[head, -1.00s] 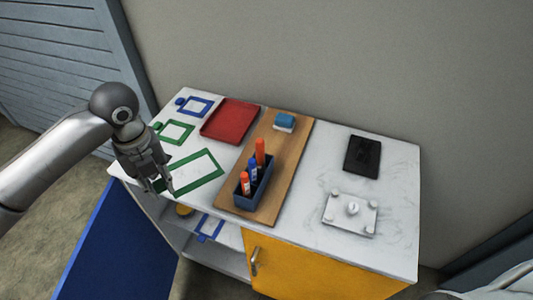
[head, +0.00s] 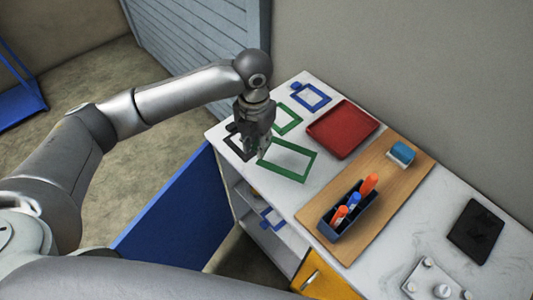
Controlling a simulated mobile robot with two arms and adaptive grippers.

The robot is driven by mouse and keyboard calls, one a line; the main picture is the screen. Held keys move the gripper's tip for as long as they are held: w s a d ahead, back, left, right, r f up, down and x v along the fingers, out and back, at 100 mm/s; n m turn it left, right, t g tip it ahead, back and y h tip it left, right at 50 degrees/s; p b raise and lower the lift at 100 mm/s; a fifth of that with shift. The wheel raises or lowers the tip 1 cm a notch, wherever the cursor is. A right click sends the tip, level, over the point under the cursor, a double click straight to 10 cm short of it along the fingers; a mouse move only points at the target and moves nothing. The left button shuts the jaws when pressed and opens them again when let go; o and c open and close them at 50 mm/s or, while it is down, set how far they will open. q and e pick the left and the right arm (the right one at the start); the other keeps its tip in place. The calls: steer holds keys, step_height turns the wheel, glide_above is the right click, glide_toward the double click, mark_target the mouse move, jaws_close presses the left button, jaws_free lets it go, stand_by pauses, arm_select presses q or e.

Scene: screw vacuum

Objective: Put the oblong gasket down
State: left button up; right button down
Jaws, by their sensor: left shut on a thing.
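My left gripper (head: 257,150) points down low over the left end of the white counter (head: 280,211). Whether the fingers or the gasket touch the counter I cannot tell. My right gripper is out of view.
A smaller green outline (head: 299,118) and a blue outline (head: 324,101) lie behind. A red tray (head: 343,128) stands behind right. A wooden board (head: 378,179) carries a marker box (head: 330,233) and a blue-and-white block (head: 402,153). A blue door (head: 175,220) hangs open in front.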

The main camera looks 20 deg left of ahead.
arm_select(q)
steer(key=f, duration=0.2)
steer(key=shift+w+f, duration=0.25)
steer(key=shift+f, duration=0.1)
steer(key=shift+s+f+p, duration=0.2)
steer(key=shift+f+p, duration=0.1)
steer(key=shift+f, duration=0.25)
step_height(320, 180, down, 2)
steer(key=shift+f+p, duration=0.15)
steer(key=shift+p, duration=0.15)
steer(key=shift+w+f, duration=0.15)
steer(key=shift+f, duration=0.2)
steer(key=o, duration=0.8)
steer(key=shift+o, duration=0.2)
step_height(320, 180, up, 12)
steer(key=b, duration=0.2)
steer(key=shift+r+b, duration=0.1)
steer(key=shift+b, duration=0.3)
